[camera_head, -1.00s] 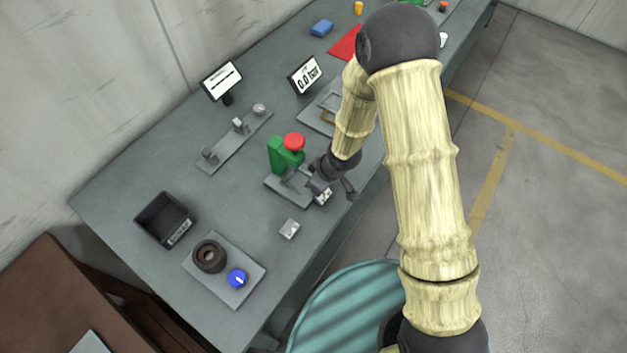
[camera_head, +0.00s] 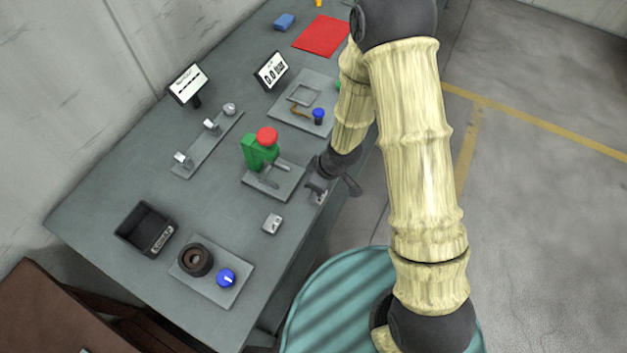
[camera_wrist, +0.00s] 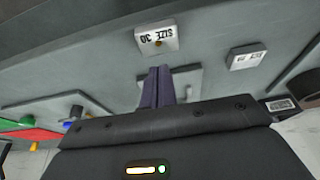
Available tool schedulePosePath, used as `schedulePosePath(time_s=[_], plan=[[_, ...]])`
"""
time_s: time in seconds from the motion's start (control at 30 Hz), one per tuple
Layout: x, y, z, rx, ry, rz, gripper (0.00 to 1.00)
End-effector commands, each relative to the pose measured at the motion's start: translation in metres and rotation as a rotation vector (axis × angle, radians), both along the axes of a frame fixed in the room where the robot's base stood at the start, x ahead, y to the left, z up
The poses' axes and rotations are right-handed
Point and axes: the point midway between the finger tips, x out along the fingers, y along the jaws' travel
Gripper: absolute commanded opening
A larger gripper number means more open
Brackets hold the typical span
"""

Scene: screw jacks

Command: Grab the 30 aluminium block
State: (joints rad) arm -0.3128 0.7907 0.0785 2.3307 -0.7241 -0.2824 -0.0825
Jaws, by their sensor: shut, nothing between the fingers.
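The aluminium block marked "SIZE 30" (camera_wrist: 157,40) shows at the top middle of the wrist view, lying on the grey bench. My gripper (camera_wrist: 157,88) points toward it from below in that view, with its two dark fingers together and nothing between them. The block is apart from the fingertips in that picture. In the head view my gripper (camera_head: 316,190) is low over the bench near its right edge, and it partly covers a small pale block (camera_head: 320,198) there.
A second small metal block (camera_head: 272,223) lies to the left; it also shows in the wrist view (camera_wrist: 247,58). The green jack with a red knob (camera_head: 262,150) stands close beside my gripper. A black bin (camera_head: 144,228) and a plate with a dark ring (camera_head: 196,259) are front left.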

Motion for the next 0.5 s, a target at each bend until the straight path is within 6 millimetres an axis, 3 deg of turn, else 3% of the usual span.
schedulePosePath(time_s=[0.1,0.5], plan=[[-0.002,-0.006,0.023,0.0,0.0,-0.001,0.0],[-0.007,-0.022,0.071,-0.001,0.001,0.0,0.0]])
